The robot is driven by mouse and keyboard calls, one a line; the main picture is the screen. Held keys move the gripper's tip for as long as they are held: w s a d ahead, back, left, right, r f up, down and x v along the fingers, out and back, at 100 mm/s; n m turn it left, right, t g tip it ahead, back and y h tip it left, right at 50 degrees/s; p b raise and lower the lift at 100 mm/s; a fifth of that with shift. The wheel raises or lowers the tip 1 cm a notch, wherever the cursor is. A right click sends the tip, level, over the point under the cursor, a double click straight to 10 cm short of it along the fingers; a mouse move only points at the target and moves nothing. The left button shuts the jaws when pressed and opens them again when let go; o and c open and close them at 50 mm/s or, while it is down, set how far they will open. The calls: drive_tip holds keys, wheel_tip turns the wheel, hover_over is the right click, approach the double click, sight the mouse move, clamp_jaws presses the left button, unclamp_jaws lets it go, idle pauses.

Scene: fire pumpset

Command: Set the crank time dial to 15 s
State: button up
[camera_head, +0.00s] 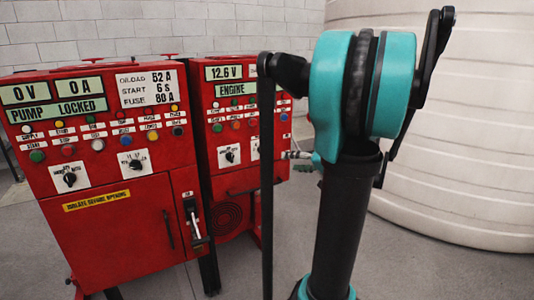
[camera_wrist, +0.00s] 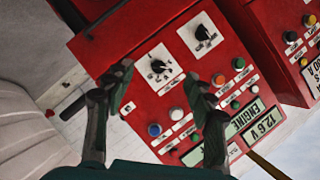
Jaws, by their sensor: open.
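The engine panel is on the red cabinet at the right in the head view (camera_head: 238,120) and appears upside down in the wrist view (camera_wrist: 130,35). It carries two black dials on white plates: one (camera_wrist: 158,68) lies just beyond my fingertips in the wrist view, the other (camera_wrist: 204,34) is farther up and right. In the head view one dial (camera_head: 229,156) shows; the other is mostly behind my arm. The dial labels are too small to read, so I cannot tell which is crank time. My gripper (camera_wrist: 157,76) is open and empty, with the nearer dial between its fingertips in the picture.
Coloured buttons and lamps (camera_wrist: 176,113) sit beside the dials on the panel. A second red cabinet (camera_head: 115,215) with "PUMP LOCKED" display and two dials stands at left. A large cream tank (camera_head: 450,130) is at right. Grey floor lies between.

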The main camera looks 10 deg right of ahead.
wheel_tip(320, 180, up, 2)
drive_tip(key=d+t, duration=0.1)
drive_tip(key=d, duration=0.2)
approach(265, 152)
drive_tip(key=x, duration=0.8)
drive_tip(key=shift+w+a, duration=0.2)
drive_tip(key=c, duration=1.2)
drive_tip(key=shift+o, duration=0.2)
